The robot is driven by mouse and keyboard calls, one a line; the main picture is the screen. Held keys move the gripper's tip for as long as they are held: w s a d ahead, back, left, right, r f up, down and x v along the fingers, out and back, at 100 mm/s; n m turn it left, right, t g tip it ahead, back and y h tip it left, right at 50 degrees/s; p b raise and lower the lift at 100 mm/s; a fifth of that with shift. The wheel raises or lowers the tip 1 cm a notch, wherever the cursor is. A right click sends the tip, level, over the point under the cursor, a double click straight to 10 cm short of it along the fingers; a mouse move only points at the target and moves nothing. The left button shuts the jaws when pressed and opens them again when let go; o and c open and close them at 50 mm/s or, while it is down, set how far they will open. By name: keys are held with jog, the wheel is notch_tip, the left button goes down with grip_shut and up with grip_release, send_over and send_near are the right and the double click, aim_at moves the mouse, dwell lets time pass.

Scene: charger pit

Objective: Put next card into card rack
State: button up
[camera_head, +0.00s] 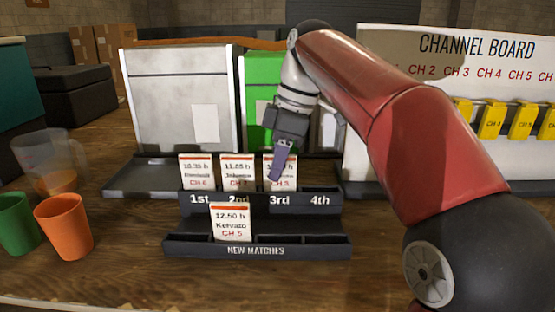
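The dark card rack (260,203) stands on the table with slots marked 1st, 2nd, 3rd and 4th. White cards with a red top edge stand upright above the 1st (196,173), 2nd (237,173) and 3rd (291,172) labels. No card shows above the 4th label. Another card (231,222), reading 12.50 h and CH 5, stands in the lower NEW MATCHES row (300,246). My gripper (278,172) points down in front of the 3rd card and hides part of it. I cannot tell whether its fingers touch or hold that card.
An orange cup (64,226), a green cup (17,222) and a clear jug (47,160) stand at the left. A grey box (183,90) and a green box (261,75) stand behind the rack. The channel board (480,75) with yellow tags stands at the right.

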jog(key=p+v, duration=0.2)
jog(key=v, duration=0.5)
jog(key=shift+d+r+p, duration=0.15)
jog(key=shift+r+p, duration=0.2)
